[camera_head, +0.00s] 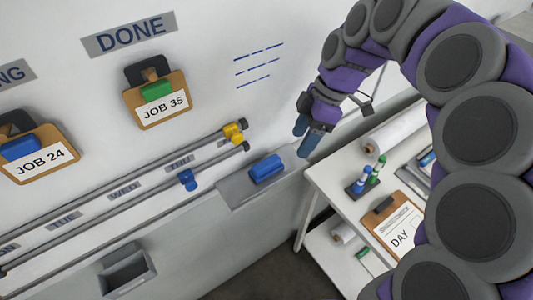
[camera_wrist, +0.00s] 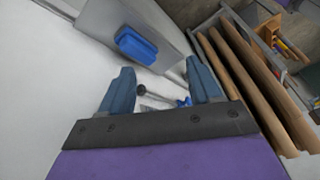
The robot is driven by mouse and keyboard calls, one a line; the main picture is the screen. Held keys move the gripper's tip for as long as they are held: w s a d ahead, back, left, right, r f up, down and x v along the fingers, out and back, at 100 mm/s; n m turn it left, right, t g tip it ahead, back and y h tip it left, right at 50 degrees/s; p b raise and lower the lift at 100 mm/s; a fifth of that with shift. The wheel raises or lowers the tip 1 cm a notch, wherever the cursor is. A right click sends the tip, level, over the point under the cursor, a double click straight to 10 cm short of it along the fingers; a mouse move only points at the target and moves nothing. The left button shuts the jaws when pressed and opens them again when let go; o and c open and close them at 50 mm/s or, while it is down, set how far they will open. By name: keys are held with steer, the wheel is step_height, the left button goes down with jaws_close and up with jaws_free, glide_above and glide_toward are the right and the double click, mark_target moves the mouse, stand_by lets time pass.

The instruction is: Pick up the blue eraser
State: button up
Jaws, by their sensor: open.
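The blue eraser (camera_head: 266,168) lies on a small grey ledge (camera_head: 235,190) fixed to the white board. In the wrist view the eraser (camera_wrist: 136,46) is on the grey ledge (camera_wrist: 104,22), ahead of my fingers and apart from them. My gripper (camera_head: 308,137) is above and to the right of the eraser in the head view. In the wrist view my gripper (camera_wrist: 160,88) has its two blue fingers spread, with nothing held between them.
Rails with a yellow slider (camera_head: 235,131) and a blue slider (camera_head: 188,180) run left of the ledge. A white table (camera_head: 345,205) with markers, a paper roll and a DAY clipboard (camera_head: 399,224) stands right.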

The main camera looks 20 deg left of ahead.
steer(key=w+a+r+n+p, duration=0.2)
steer(key=w+n, duration=0.1)
steer(key=w, duration=0.1)
steer(key=n, duration=0.1)
glide_toward(267, 162)
steer(key=shift+y, duration=0.3)
steer(key=f, duration=0.4)
steer(key=shift+a+f, duration=0.35)
steer(key=shift+s+f, duration=0.2)
steer(key=shift+f, duration=0.15)
steer(key=shift+s+a+f+p, duration=0.15)
steer(key=shift+s+f+p, duration=0.2)
steer(key=shift+f, duration=0.1)
steer(key=x, duration=0.3)
steer(key=shift+s+a+f, duration=0.1)
steer(key=shift+s+a, duration=0.25)
steer(key=shift+a+f, duration=0.2)
steer(key=shift+f, duration=0.1)
steer(key=shift+d+r, duration=0.1)
steer(key=shift+d, duration=0.05)
steer(key=c, duration=0.9)
